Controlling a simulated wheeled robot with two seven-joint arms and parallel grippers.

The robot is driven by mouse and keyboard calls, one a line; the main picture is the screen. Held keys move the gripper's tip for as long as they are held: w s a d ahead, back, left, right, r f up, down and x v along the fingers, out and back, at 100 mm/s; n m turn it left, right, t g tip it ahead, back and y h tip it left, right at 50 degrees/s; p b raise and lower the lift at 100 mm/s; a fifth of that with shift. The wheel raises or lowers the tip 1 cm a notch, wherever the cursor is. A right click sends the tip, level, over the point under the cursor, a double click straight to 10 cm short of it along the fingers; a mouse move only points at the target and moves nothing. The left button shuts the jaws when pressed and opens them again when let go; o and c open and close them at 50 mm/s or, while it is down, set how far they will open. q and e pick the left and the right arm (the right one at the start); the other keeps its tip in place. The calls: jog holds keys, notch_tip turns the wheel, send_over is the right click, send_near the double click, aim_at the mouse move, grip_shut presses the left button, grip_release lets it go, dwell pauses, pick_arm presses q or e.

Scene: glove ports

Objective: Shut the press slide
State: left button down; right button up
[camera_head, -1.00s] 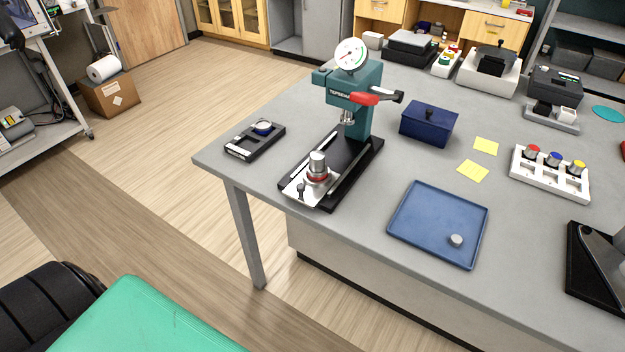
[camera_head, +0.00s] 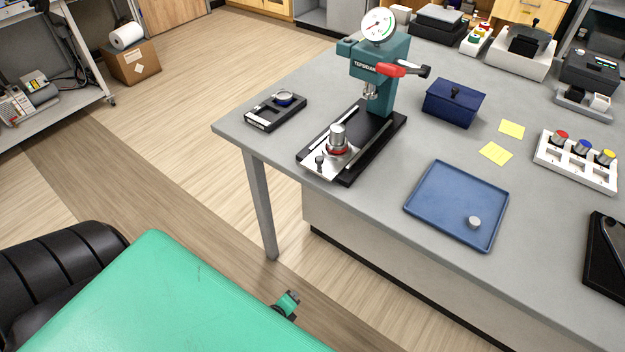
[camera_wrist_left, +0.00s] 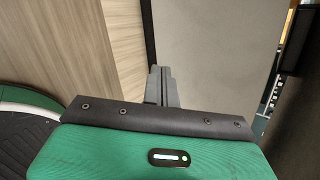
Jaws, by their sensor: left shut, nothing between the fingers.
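The teal press (camera_head: 384,75) with a dial on top stands on the grey table. Its slide, a pale metal plate (camera_head: 318,169), sits out at the front end of the black rail base (camera_head: 384,144), clear of the press head. A metal cylinder with a red ring (camera_head: 338,140) stands on the plate, and a small black knob (camera_head: 319,160) is at its front. My left gripper (camera_head: 288,304) shows only as a small teal and black part beyond my green arm, low in front of the table. In the left wrist view its grey fingers (camera_wrist_left: 161,84) are together and empty.
A blue lidded box (camera_head: 453,102), yellow notes (camera_head: 496,153), a blue tray (camera_head: 456,205) and a white button rack (camera_head: 577,161) are to the right. Floor is open left of the table.

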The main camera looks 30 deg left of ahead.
pick_arm(q)
jog(key=w+r+m+t+y, duration=0.1)
jog(key=w+r+m+t, duration=0.15)
jog(key=r, duration=0.65)
jog(key=w+r+m+t, duration=0.15)
jog(key=r+m, duration=0.25)
jog(key=r, duration=0.5)
jog(key=m+t+y, duration=0.1)
jog(key=m+t, duration=0.3)
jog(key=m, duration=0.2)
send_near(317, 163)
jog(key=w+p, duration=0.1)
jog(key=w, duration=0.1)
jog(key=w+p, duration=0.1)
jog(key=w+a+p, duration=0.1)
jog(key=w+p, duration=0.1)
jog(key=shift+w+r, duration=0.25)
jog(key=shift+w, duration=0.05)
jog(key=shift+w+f, duration=0.15)
jog(key=shift+w, duration=0.45)
